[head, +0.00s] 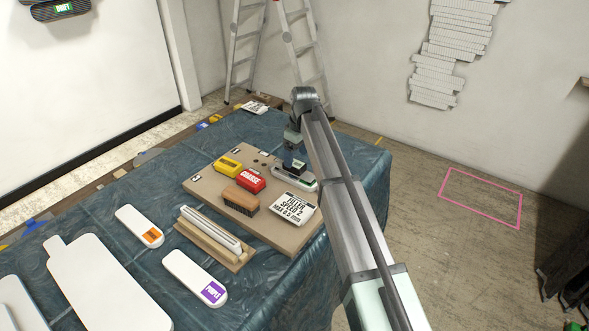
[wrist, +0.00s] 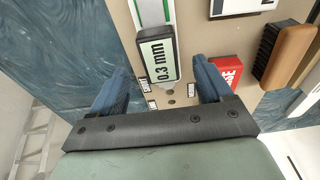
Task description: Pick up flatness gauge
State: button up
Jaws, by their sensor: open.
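The flatness gauge is a long white and green device with a dark end and a display reading "0.3 mm" (wrist: 158,60). In the wrist view it lies ahead of my gripper (wrist: 161,78), its display end lined up with the gap between the two blue fingers. My gripper is open, with nothing visibly held. In the head view the gauge (head: 300,182) lies at the back right of the brown board, and my gripper (head: 293,150) is over its far end. The fingertips are hard to make out there, so I cannot tell their height above the board.
The blue-covered table (head: 110,187) has white tools.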

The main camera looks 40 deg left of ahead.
aim_at(295, 163)
jog(key=shift+a+f, duration=0.2)
jog(key=shift+f, duration=1)
jog(key=shift+a+f, duration=0.15)
jog(key=shift+f, duration=1)
jog(key=shift+c, duration=0.4)
jog(key=shift+r, duration=0.1)
jog(key=c, duration=1.2)
